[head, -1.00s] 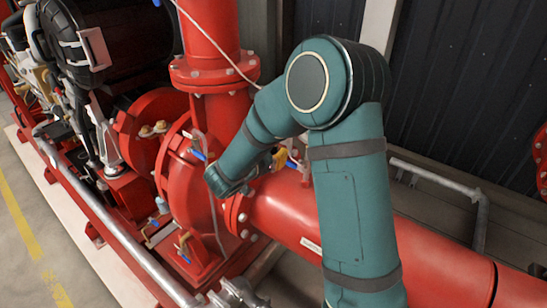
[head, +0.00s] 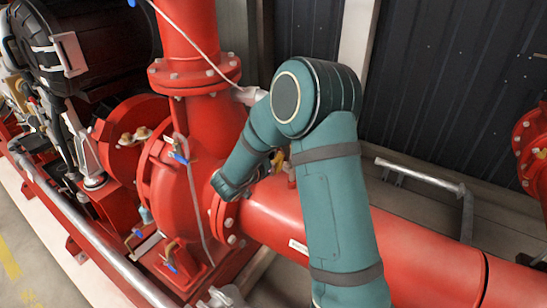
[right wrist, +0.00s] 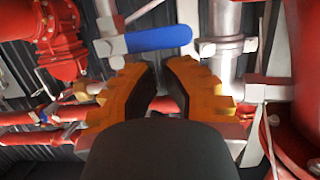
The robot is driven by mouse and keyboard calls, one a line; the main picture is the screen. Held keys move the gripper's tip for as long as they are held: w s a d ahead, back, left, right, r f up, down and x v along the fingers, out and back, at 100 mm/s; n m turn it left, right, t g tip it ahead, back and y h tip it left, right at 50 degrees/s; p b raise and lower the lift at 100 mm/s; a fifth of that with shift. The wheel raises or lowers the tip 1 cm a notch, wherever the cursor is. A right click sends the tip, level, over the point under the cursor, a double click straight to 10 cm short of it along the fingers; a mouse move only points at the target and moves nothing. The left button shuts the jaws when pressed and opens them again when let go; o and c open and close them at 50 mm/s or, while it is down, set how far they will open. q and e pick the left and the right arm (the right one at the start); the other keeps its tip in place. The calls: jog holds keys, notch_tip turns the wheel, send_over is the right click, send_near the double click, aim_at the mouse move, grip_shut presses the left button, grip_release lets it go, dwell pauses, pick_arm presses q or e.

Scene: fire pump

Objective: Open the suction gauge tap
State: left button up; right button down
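A blue tap lever (right wrist: 158,38) lies nearly level across the upper middle of the right wrist view, beside a metal fitting (right wrist: 110,45) at its left. I take it as the suction gauge tap; in the head view my arm hides it. My right gripper (right wrist: 160,75) is open, its two orange-and-black fingers apart with nothing between them. The lever is just beyond the fingertips; I cannot tell whether they touch. In the head view my right gripper (head: 272,162) is mostly hidden behind my wrist, above the red suction pipe. My left gripper is out of view.
The red pump casing (head: 185,195) stands left of my right arm, with another blue-handled tap (head: 180,157) on it. A wide red pipe (head: 400,245) runs behind my arm to the lower right. A bent grey rail (head: 425,178) stands before the dark wall.

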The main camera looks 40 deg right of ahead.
jog(key=shift+w+f+n+p, duration=0.1)
jog(key=shift+n+p, duration=0.2)
jog(key=shift+p, duration=0.4)
